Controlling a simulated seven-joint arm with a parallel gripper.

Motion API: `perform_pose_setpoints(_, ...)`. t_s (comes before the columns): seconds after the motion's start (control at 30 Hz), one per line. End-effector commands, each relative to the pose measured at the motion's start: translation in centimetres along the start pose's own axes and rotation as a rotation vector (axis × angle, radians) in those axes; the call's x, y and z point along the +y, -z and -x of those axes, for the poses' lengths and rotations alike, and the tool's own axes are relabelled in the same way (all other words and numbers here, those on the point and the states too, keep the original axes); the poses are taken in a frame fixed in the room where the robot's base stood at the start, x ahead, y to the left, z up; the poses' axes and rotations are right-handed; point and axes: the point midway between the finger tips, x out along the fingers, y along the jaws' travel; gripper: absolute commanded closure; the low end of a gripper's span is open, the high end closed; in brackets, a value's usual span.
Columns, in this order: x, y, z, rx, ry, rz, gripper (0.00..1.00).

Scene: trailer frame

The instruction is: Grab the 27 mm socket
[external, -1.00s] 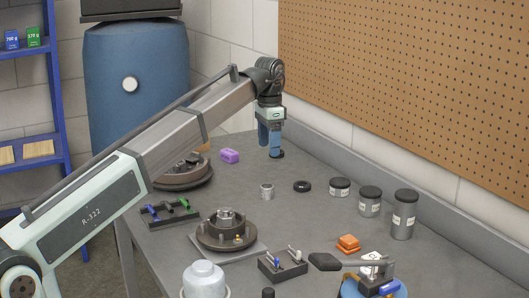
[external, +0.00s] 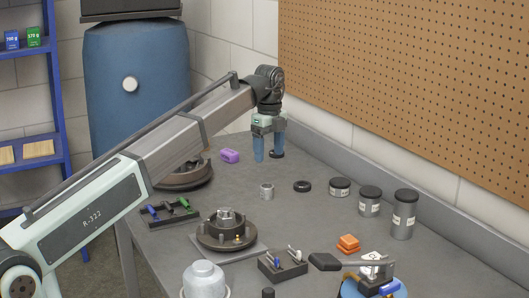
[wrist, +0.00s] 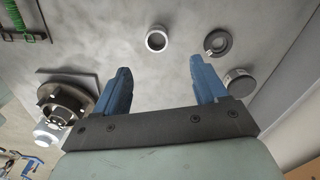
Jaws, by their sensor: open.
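A short, pale metal ring-shaped socket (external: 267,191) stands on the grey bench between the hub and a black ring. It also shows in the wrist view (wrist: 157,40), with its round opening up. No size marking is readable on it. My gripper (external: 267,159) hangs pointing down, behind the socket and above the bench. Its two blue fingers are apart with nothing between them; in the wrist view, the gripper (wrist: 162,76) also shows open, with the socket beyond the fingertips and apart from them.
A black ring (external: 302,186) and several lidded jars (external: 369,202) stand to the socket's right. A hub (external: 222,238) is in front left, a tool rack (external: 170,213) farther left, and a purple block (external: 229,156) behind. A pegboard wall (external: 410,70) bounds the right.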

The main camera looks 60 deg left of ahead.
Motion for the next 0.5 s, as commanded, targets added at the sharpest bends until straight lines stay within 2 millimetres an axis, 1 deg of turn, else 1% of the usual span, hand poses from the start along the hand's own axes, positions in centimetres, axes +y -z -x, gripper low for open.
perform_pose_setpoints(0.03, 0.2, 0.0, -1.1, 0.0, -0.003, 0.001, 0.28)
perform_pose_setpoints(0.1, 0.2, 0.0, -2.3, 0.0, -0.002, 0.001, 0.28)
perform_pose_setpoints(0.3, 0.1, 0.0, -5.2, 0.0, -0.002, 0.003, 0.28)
perform_pose_setpoints(0.4, 0.1, 0.0, -6.0, 0.0, -0.002, 0.003, 0.28)
perform_pose_setpoints(0.5, 0.1, 0.0, -6.4, 0.0, -0.001, 0.003, 0.28)
